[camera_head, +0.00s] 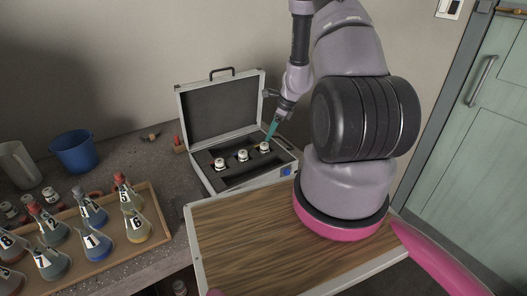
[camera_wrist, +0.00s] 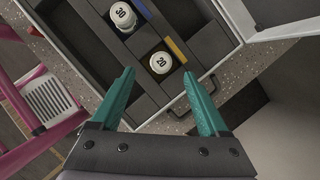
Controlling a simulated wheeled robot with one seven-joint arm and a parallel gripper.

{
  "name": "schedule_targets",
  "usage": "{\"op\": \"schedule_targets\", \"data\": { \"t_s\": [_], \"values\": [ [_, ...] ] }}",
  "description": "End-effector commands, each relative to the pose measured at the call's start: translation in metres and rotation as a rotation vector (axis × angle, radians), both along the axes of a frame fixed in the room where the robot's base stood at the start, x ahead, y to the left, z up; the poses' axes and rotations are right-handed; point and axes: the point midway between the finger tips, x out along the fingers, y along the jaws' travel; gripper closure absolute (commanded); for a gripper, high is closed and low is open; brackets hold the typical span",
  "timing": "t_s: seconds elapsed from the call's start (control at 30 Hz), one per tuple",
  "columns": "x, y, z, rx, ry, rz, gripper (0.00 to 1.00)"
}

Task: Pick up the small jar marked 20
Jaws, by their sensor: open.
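The small jar marked 20 (camera_wrist: 161,63) stands in the open case, its white lid facing up in the wrist view. My gripper (camera_wrist: 158,73) is open and empty, its teal fingertips apart on either side of that jar's place in the picture. The height gap cannot be told. In the head view my gripper (camera_head: 271,130) is just above the rightmost jar (camera_head: 264,147) in the case, which seems to be the same one; its number is too small to read there. A jar marked 30 (camera_wrist: 122,14) stands beside it in the wrist view.
The open case (camera_head: 287,172) has dark compartments and a raised lid (camera_head: 222,107) behind. A wooden tray (camera_head: 150,252) with several numbered flasks stands at the left, a blue cup (camera_head: 74,151) behind it. The wooden board (camera_head: 250,240) in front is clear.

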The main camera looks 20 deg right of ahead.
Motion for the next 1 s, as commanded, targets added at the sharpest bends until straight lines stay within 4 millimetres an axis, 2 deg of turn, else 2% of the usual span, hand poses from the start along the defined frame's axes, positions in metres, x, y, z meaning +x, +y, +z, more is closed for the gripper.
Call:
{"op": "schedule_targets", "data": {
  "t_s": [0.23, 0.5, 0.8, 0.87, 1.0],
  "values": [
    [0.004, 0.006, -0.020, 0.001, 0.002, 0.000, 0.22],
    [0.013, 0.015, -0.055, 0.001, 0.002, 0.001, 0.22],
    [0.015, 0.017, -0.059, 0.001, -0.001, 0.001, 0.22],
    [0.015, 0.017, -0.059, 0.001, -0.001, 0.001, 0.41],
    [0.015, 0.017, -0.059, 0.000, 0.000, 0.001, 0.95]
  ]
}}
